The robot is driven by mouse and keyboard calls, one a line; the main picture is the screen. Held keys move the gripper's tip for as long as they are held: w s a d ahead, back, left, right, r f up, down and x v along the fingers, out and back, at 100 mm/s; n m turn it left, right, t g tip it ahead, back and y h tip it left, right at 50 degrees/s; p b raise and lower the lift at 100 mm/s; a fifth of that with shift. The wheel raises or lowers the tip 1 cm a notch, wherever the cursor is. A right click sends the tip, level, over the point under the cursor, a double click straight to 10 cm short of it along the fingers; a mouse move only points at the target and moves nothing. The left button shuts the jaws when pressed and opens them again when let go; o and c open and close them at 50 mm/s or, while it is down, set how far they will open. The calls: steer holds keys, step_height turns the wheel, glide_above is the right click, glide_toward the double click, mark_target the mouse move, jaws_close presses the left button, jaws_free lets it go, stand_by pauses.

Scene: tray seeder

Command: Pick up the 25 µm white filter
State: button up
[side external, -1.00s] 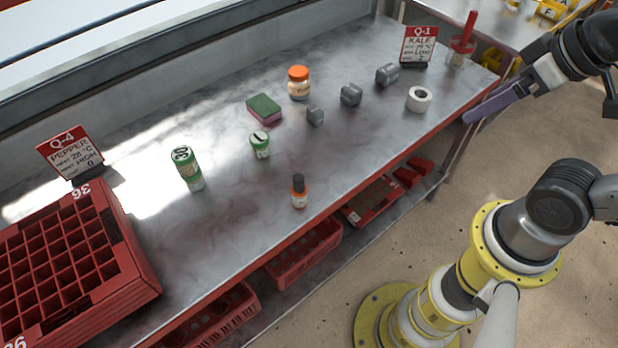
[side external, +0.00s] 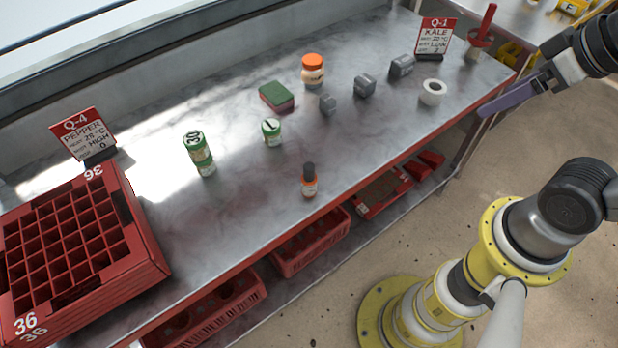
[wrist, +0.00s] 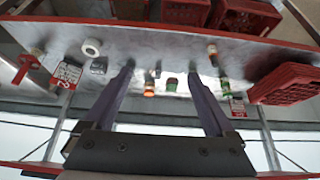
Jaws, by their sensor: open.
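A small white ring (side external: 433,92) lies on the metal bench near its front edge, towards the right end. It is the only white loose piece I see on the bench, and I cannot read any micron marking on it. In the wrist view the white ring (wrist: 91,47) is left of my fingers and clear of them. My gripper (wrist: 160,70) is open, with nothing between its long purple fingers. In the side external view my gripper (side external: 486,109) is beyond the bench's right front edge, right of the ring and apart from it.
Grey weights (side external: 364,85), an orange-capped jar (side external: 313,71), a green sponge (side external: 277,97), green tins (side external: 200,153) and a dark-capped bottle (side external: 309,180) stand on the bench (side external: 235,230). A red cell tray (side external: 150,245) is at left. A Q-1 sign (side external: 435,37) stands behind the ring.

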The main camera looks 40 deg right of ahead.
steer(key=shift+c, duration=0.2)
steer(key=shift+c, duration=0.8)
